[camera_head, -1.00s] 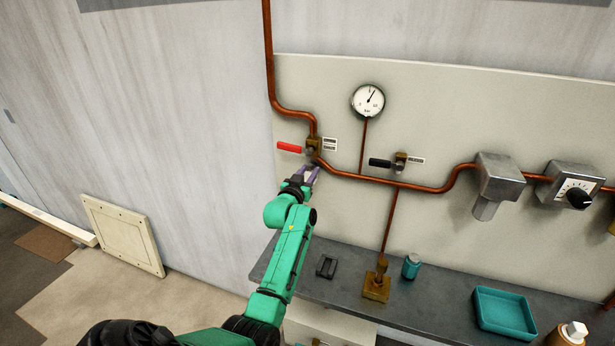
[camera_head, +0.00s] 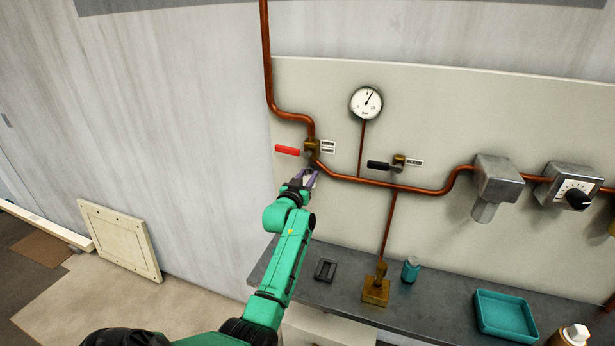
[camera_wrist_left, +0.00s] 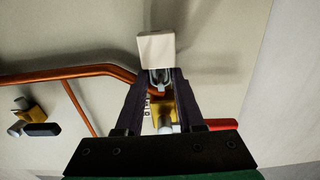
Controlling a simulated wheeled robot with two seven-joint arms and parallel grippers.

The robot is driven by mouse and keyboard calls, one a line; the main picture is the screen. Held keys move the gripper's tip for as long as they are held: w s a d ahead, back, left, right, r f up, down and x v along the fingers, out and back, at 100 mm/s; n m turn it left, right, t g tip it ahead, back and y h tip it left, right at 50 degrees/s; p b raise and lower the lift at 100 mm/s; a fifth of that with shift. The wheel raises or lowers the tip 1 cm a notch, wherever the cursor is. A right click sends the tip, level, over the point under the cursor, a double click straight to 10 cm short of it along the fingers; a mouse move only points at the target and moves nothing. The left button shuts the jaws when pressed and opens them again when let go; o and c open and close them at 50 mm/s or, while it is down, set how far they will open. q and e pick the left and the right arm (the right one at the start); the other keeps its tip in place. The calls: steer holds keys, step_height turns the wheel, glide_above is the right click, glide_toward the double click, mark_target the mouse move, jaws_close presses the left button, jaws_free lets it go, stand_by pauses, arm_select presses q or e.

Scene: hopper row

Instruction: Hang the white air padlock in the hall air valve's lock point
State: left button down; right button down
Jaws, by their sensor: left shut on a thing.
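My left gripper (camera_head: 306,177) is just below the red-handled brass valve (camera_head: 312,148) on the wall panel. It is shut on the white padlock (camera_wrist_left: 156,46). In the left wrist view the padlock's white body sits at the fingertips (camera_wrist_left: 160,76), and its metal shackle shows between the fingers. The valve's brass part (camera_wrist_left: 166,117) and red handle (camera_wrist_left: 222,124) show behind the fingers. I see no clear contact between shackle and valve. The lock point cannot be made out. The valve's label is too small to read. My right gripper is not in view.
A black-handled valve (camera_head: 398,162) and a gauge (camera_head: 366,103) are to the right. Copper pipe (camera_head: 430,188) runs across the panel close to the gripper. Below, a grey shelf (camera_head: 427,304) holds a teal bottle (camera_head: 411,269) and a teal tray (camera_head: 505,315).

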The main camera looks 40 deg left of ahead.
arm_select(q)
steer(key=shift+c, duration=2.2)
jaws_free()
steer(key=shift+s+d+f, duration=0.15)
steer(key=shift+s+f, duration=0.05)
steer(key=shift+s, duration=0.4)
steer(key=b+v, duration=0.3)
steer(key=v, duration=1)
steer(key=shift+s+r+b, duration=0.15)
steer(key=shift+r+b, duration=0.05)
steer(key=shift+b, duration=0.15)
